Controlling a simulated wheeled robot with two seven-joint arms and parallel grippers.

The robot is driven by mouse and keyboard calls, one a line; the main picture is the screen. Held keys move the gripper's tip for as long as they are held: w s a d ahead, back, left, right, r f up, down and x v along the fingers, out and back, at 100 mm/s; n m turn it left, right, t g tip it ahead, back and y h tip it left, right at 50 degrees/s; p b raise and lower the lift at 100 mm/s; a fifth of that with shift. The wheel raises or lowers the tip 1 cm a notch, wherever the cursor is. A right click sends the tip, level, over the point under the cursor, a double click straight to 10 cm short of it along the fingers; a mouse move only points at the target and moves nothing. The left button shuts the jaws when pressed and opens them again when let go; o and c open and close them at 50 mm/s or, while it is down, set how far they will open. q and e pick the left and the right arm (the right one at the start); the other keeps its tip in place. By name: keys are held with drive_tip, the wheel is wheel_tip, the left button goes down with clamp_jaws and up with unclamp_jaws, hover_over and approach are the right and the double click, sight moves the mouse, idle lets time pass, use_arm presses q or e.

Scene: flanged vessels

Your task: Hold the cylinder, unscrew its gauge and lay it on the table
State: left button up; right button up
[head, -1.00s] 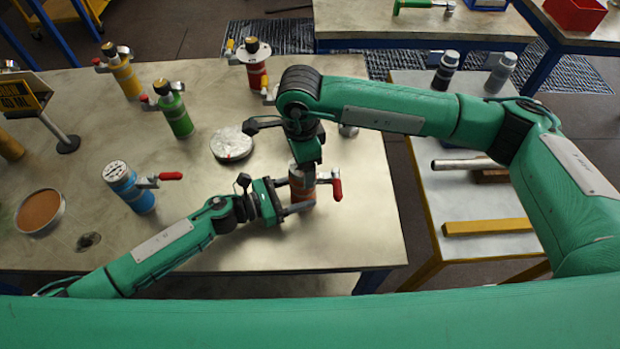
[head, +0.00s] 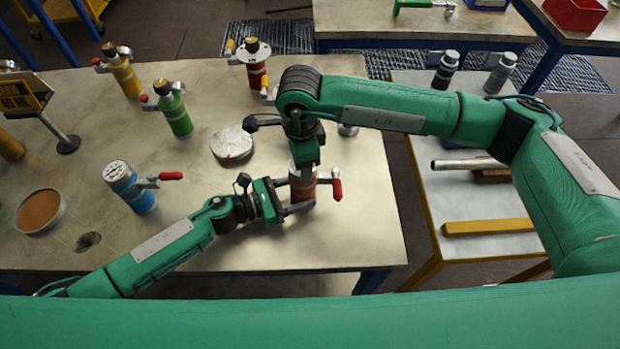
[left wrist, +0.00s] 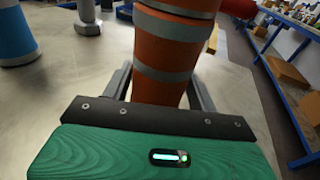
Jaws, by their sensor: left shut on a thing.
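The orange cylinder with grey bands (head: 301,188) stands upright near the front right of the table (head: 345,235). A red-handled valve (head: 337,189) sticks out from its right side. My left gripper (head: 304,194) is shut around the cylinder's body from the left. In the left wrist view, the cylinder (left wrist: 165,60) stands between the two fingers. My right gripper (head: 305,163) points down onto the cylinder's top. It covers the top, so I cannot see the gauge or tell how the right jaws stand.
A blue cylinder (head: 135,190) stands to the left, with green (head: 176,112), yellow (head: 124,75) and red (head: 256,68) ones farther back. A round silver disc (head: 232,144) and a brown-topped round dish (head: 40,211) lie on the table.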

drive_tip(key=n, duration=0.3)
drive_tip(key=shift+n, duration=0.3)
drive_tip(key=n, duration=0.8)
drive_tip(key=shift+n, duration=0.3)
drive_tip(key=n, duration=0.3)
drive_tip(key=shift+r, duration=0.1)
drive_tip(key=n, duration=0.5)
drive_tip(key=shift+n, duration=0.4)
drive_tip(key=n, duration=0.5)
